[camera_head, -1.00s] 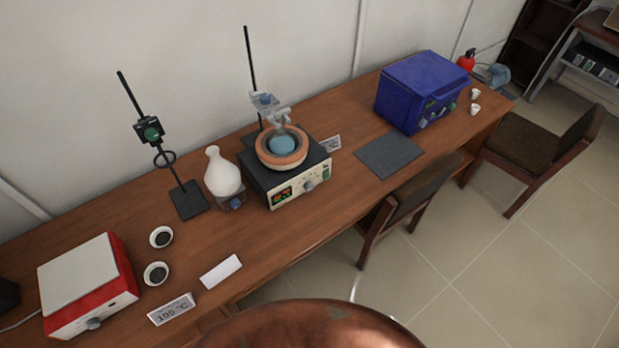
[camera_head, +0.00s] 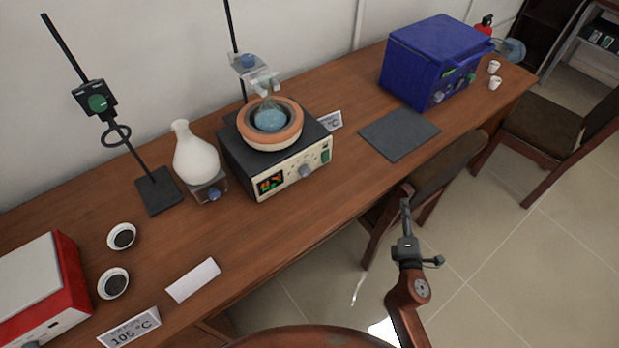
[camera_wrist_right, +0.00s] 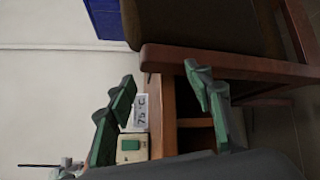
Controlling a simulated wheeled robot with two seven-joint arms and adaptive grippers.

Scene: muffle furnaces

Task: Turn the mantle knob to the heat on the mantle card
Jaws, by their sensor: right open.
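The heating mantle (camera_head: 272,160) is a dark box with a pale front panel and an orange bowl holding a flask of blue liquid. Its round grey-blue knob (camera_head: 305,171) is on the front panel; its setting is too small to read. The mantle card (camera_head: 330,121) stands behind the mantle's right side, partly hidden. In the right wrist view the card (camera_wrist_right: 141,112) appears sideways and seems to read 75 °C. My right gripper (camera_head: 405,212) is open and empty in front of the table, right of the mantle and apart from it. Its fingers also show in the wrist view (camera_wrist_right: 160,85). My left gripper is out of view.
A chair (camera_head: 430,175) stands close behind my right gripper at the table edge. A dark mat (camera_head: 399,135) and blue furnace (camera_head: 430,60) are to the right. A white flask (camera_head: 195,155), a stand and a 105 °C card (camera_head: 130,330) are to the left.

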